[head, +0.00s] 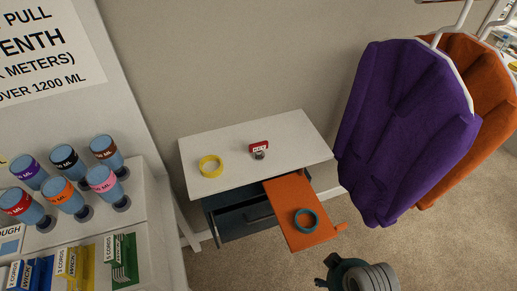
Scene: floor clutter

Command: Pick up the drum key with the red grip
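A small red item with a white label (259,146) is on the white tabletop, right of its middle. A small dark-grey piece (259,155) shows at its front edge. At this size I cannot tell whether this is the drum key with the red grip, and no other clear drum key shows. Part of an arm of mine, which looks like the right one, with a dark gripper (328,271), is at the bottom edge, below and to the right of the table. Its fingers are too small and cut off to judge. My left gripper is not in view.
A yellow ring (211,166) lies left on the white table (225,143). A dark drawer (245,218) is open below. An orange board (292,195) with a teal ring (306,220) juts out in front. Purple garment (405,130) hangs right; cups and boxes fill the left shelf.

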